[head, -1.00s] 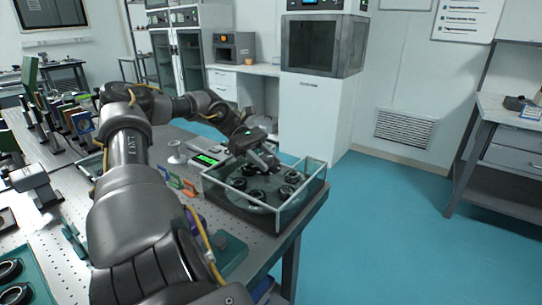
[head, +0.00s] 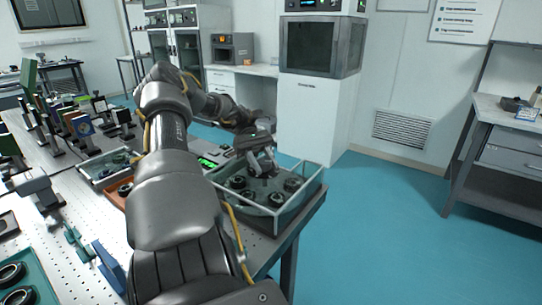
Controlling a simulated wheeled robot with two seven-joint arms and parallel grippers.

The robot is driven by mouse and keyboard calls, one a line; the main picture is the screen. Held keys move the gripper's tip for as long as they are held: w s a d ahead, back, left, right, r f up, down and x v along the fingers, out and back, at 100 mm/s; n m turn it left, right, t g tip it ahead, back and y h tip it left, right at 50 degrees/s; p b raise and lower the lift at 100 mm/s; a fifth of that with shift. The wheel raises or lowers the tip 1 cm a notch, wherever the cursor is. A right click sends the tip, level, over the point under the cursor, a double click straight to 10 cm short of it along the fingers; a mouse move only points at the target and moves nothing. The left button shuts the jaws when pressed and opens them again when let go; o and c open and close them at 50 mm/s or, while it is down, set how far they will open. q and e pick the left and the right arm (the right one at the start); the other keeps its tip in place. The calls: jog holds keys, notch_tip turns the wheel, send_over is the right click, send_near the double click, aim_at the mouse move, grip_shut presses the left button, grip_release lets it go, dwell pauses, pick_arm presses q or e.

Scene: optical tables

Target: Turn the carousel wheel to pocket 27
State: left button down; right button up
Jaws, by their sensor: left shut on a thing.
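The carousel wheel (head: 262,190) is a dark disc with several black ring-shaped pockets or holders, inside a clear-walled case (head: 300,203) at the right end of the optical table. My left gripper (head: 266,172) reaches over the far wall into the case, pointing down at the wheel's middle. It is shut; the part between its fingers is small and mostly hidden, and looks like the wheel's central part. A box with a lit green display (head: 208,162) stands just left of the case, partly behind my arm. Pocket numbers are too small to read. My right gripper is out of view.
The perforated optical table (head: 60,235) holds several mounted optics (head: 80,125) at the left, a tray of small parts (head: 103,165) and a green tray with black rings (head: 30,290) at the near left. Blue floor right of the table is clear.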

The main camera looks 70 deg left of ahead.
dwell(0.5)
pick_arm(q)
jog(key=c, duration=0.9)
grip_release()
jog(key=shift+w, duration=0.1)
jog(key=shift+a, duration=0.1)
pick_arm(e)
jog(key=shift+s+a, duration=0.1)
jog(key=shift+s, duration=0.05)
